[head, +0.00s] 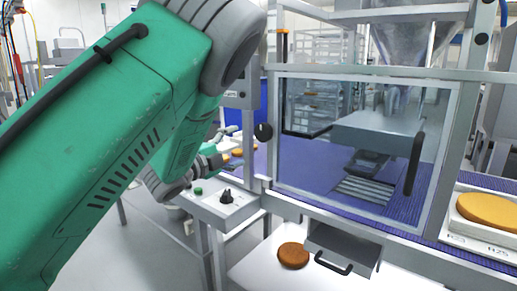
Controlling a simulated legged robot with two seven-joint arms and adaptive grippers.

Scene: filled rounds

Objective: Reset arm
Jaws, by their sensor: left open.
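My left arm (120,130), green with grey joints, comes in from the left and fills much of the head view. My left gripper (222,145) shows small and partly hidden beyond the arm, above the grey control box (222,203) at the machine's left side. It is open, and I see nothing held in it. Round orange-brown pieces (238,152) lie on the blue belt beyond it. I cannot tell how far apart they are from the gripper. My right gripper is not in view.
A machine with a clear framed door (362,140) and black handle stands over a blue belt (300,165). A brown round (293,255) lies on a white surface beside a grey drawer (343,250). A white tray (480,238) at right holds an orange round (488,210).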

